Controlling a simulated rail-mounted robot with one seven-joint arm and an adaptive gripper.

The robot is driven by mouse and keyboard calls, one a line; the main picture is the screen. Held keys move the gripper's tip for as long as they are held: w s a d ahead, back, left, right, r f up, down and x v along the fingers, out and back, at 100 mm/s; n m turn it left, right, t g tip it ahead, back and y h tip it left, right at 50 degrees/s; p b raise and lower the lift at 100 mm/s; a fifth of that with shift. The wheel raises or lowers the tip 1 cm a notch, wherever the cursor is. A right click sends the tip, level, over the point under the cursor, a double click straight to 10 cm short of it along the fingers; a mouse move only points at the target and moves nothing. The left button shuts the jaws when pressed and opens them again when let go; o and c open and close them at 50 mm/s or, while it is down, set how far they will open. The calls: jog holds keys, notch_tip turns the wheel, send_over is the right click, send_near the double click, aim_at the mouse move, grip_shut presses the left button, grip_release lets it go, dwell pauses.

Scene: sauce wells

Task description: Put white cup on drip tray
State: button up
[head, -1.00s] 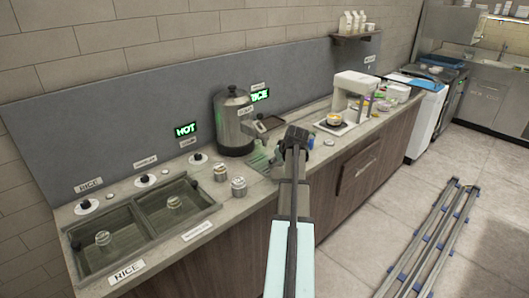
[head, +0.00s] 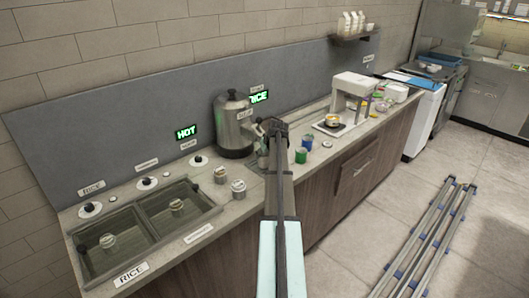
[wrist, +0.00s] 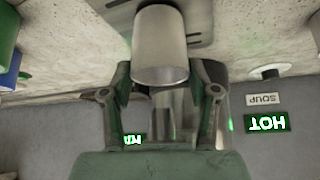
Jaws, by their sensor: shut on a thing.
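My gripper (head: 272,128) is over the counter beside the metal urn (head: 233,125). In the wrist view, a plain whitish cup (wrist: 160,48) sits between the two fingers of my gripper (wrist: 160,88), which are shut on it. A slotted grey plate, seemingly the drip tray (wrist: 200,12), shows partly behind the cup at the top of the wrist view. In the head view my arm and gripper hide most of the cup and the tray. I cannot tell whether the cup touches the tray.
A green cup (head: 301,156) and a blue cup (head: 307,142) stand on the counter right of my gripper. Metal jars (head: 238,190) stand left of it, beside the sunken wells (head: 179,207). A white machine (head: 351,101) stands farther right.

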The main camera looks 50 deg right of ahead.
jog(key=shift+f, duration=0.15)
jog(key=shift+f, duration=0.15)
jog(key=o, duration=1.2)
jog(key=shift+r, duration=0.2)
jog(key=b+v, duration=0.3)
jog(key=v, duration=0.9)
